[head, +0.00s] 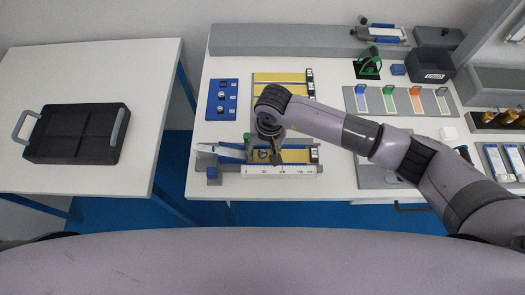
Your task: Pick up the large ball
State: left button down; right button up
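I cannot pick out the large ball for certain in the head view. A blue plate (211,107) on the right-hand table carries a few small pale round pieces; I cannot tell whether they are balls or knobs. My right gripper (277,156) points down over the yellow-topped fixture with a ruler scale (280,170) near the table's front edge. The gripper is small and partly covered by my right arm, so its opening and anything between its fingers cannot be made out. My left gripper is not in view.
A black tray with grey handles (75,133) lies on the left table (140,70). A second yellow-topped fixture (283,77) stands behind my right arm. Blue floor separates the tables.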

grip_shut()
dwell(0.3)
jog(key=shift+r, duration=0.1)
